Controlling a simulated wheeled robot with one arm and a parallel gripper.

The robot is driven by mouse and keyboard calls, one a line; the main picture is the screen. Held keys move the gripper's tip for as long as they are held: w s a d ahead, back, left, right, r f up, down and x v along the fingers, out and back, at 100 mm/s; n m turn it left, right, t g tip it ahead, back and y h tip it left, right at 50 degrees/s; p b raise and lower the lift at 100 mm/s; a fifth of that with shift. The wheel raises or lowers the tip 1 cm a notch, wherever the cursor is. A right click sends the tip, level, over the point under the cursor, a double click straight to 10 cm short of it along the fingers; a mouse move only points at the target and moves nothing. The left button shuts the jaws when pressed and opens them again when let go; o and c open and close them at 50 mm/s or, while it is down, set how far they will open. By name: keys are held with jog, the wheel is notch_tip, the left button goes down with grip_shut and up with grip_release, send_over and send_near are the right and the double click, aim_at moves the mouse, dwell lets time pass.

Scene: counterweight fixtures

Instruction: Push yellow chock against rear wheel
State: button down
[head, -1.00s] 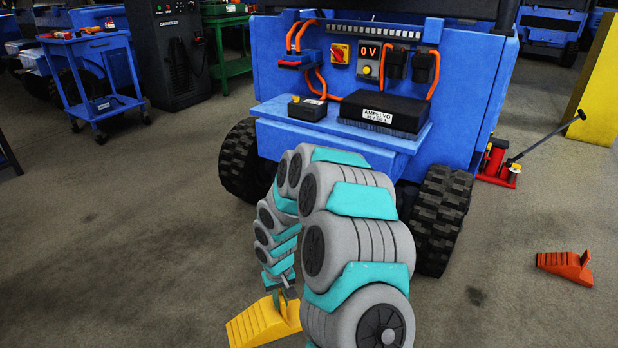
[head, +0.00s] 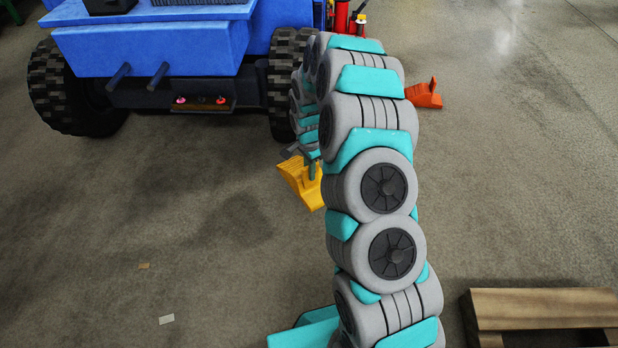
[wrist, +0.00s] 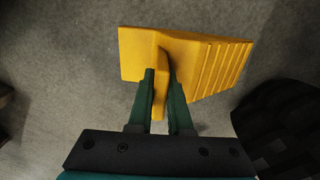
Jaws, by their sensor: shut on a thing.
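The yellow chock (head: 297,178) is just in front of the right-hand black wheel (head: 286,70) of the blue machine. A strip of floor shows between them. In the wrist view the chock (wrist: 205,68) has its ribbed slope to the right, and a dark tyre (wrist: 285,125) fills the lower right corner, apart from it. My gripper (wrist: 163,100) is shut on the chock's upright fin, a finger on each side. In the head view my gripper (head: 312,170) is partly hidden by my arm. I cannot tell whether the chock touches the floor.
The other black wheel (head: 65,90) stands at the left under the blue machine (head: 160,45). An orange chock (head: 422,97) lies right of my arm, and a red jack (head: 341,16) is behind. A wooden pallet (head: 545,303) is at the lower right.

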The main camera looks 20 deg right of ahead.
jog(key=w+f+m, duration=0.1)
jog(key=m, duration=0.1)
jog(key=w+f+m+b, duration=0.2)
jog(key=f+m, duration=0.1)
jog(key=shift+w+m, duration=0.1)
jog(key=shift+m, duration=0.2)
jog(key=shift+w+a+f+m, duration=0.15)
jog(key=shift+w+f+m, duration=0.25)
jog(key=shift+m, duration=0.4)
jog(key=shift+f+b, duration=1.45)
jog(key=shift+f, duration=1.9)
jog(key=c, duration=0.8)
grip_release()
jog(key=shift+o, duration=0.2)
